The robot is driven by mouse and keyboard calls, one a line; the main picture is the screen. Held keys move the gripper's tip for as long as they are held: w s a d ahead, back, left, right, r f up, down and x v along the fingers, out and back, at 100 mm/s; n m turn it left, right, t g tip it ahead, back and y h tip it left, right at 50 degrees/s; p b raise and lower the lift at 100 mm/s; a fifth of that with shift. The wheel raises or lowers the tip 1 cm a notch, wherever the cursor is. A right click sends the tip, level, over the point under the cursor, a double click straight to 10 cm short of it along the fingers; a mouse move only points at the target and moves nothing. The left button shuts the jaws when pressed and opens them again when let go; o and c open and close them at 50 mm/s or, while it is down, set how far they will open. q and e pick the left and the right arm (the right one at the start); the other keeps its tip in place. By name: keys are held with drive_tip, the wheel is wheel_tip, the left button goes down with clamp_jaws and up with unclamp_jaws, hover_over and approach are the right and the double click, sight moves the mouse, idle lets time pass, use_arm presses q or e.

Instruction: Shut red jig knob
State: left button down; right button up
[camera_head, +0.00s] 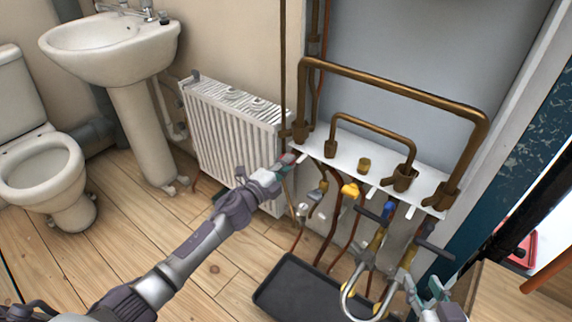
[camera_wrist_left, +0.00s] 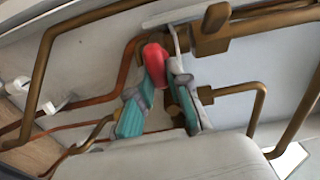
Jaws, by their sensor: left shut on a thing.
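The red jig knob (camera_wrist_left: 155,62) sits between the fingers of my left gripper (camera_wrist_left: 163,80) in the left wrist view. The left gripper is shut on it, with its teal pads on both sides. In the head view my left gripper (camera_head: 284,165) reaches the left end of the white jig shelf, beside the radiator. The knob is mostly hidden there by the fingertips. My right gripper (camera_head: 430,290) is at the lower right of the head view, near the grey curved pipes. It is partly cut off and I cannot tell its opening.
The white shelf (camera_head: 338,160) carries copper pipe loops (camera_head: 395,92). Yellow (camera_head: 349,190) and blue (camera_head: 388,210) valve parts hang below it, with several pipes. A white radiator (camera_head: 230,140) stands left. A black tray (camera_head: 290,290) lies on the wooden floor.

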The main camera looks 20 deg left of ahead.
use_arm(q)
drive_tip(key=shift+w+r+m, duration=0.15)
drive_tip(key=shift+r+m, duration=0.15)
drive_tip(key=c, duration=1.3)
unclamp_jaws()
drive_tip(key=shift+o, duration=1)
drive_tip(key=shift+d, duration=0.1)
drive_tip(key=shift+f, duration=0.2)
drive_tip(key=v, duration=1.2)
